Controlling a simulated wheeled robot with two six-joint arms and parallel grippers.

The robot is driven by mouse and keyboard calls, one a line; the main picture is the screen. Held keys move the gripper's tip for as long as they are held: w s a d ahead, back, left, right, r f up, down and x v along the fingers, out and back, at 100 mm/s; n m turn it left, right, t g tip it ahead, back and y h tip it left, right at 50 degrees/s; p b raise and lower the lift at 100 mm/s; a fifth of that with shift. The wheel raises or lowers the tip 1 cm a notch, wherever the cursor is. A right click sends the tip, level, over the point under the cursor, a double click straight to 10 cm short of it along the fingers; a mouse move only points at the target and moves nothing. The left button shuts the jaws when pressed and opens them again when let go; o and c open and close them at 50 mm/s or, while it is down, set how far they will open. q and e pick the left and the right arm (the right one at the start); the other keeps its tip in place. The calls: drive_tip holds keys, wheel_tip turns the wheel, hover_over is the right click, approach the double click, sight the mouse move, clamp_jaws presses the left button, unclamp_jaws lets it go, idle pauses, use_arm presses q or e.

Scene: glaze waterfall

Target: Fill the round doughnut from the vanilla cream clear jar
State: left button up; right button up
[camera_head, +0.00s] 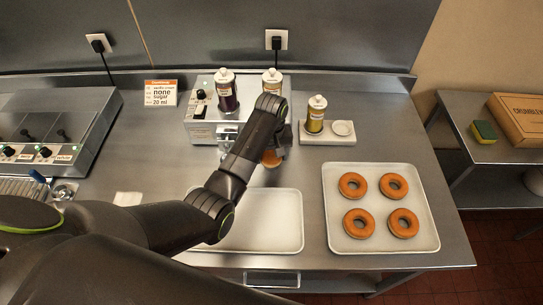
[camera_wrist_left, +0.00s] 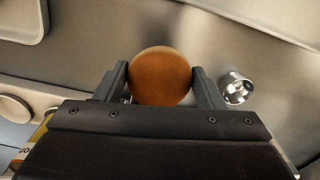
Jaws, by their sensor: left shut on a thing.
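My left gripper (camera_head: 273,152) is shut on a round orange-brown doughnut (camera_head: 270,159) in front of the filling machine (camera_head: 202,130). In the left wrist view the doughnut (camera_wrist_left: 161,77) sits between both fingers (camera_wrist_left: 160,84), and a silver nozzle (camera_wrist_left: 236,89) is to its right, apart from it. On the machine stand a dark purple jar (camera_head: 227,92) and a pale-topped jar (camera_head: 272,78), the latter partly hidden by my arm. A yellow jar (camera_head: 316,114) stands on a white holder to the right. I cannot read the jar labels. My right gripper is not in view.
An empty white tray (camera_head: 283,222) lies below my arm. A second tray (camera_head: 430,228) on the right holds several ring doughnuts. An order card (camera_head: 160,92) stands behind, with "none", "sugar" and "20 ml". A fryer-like unit (camera_head: 60,125) is at left; a sponge (camera_head: 484,131) is on the side table.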

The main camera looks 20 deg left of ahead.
use_arm(q)
drive_tip(key=shift+w+a, duration=0.15)
drive_tip(key=shift+w, duration=0.45)
drive_tip(key=shift+s+r, duration=0.1)
drive_tip(key=shift+s, duration=0.1)
idle(1.8)
drive_tip(key=shift+s+d+p, duration=0.25)
drive_tip(key=shift+s+p, duration=0.25)
drive_tip(key=shift+s, duration=0.05)
drive_tip(key=shift+s, duration=0.1)
idle(0.8)
drive_tip(key=shift+s+d, duration=0.15)
drive_tip(key=shift+s, duration=0.3)
drive_tip(key=shift+s+d, duration=0.2)
drive_tip(key=shift+s, duration=0.55)
drive_tip(key=shift+s+d, duration=0.2)
drive_tip(key=shift+s, duration=0.5)
drive_tip(key=shift+s+d+r, duration=0.1)
drive_tip(key=shift+s+r, duration=0.2)
drive_tip(key=shift+r, duration=0.35)
drive_tip(key=shift+s+d+r, duration=0.1)
drive_tip(key=shift+s+r, duration=0.25)
drive_tip(key=shift+r, duration=0.3)
drive_tip(key=shift+s+d+r, duration=0.1)
drive_tip(key=shift+s+r, duration=0.2)
drive_tip(key=shift+r, duration=0.35)
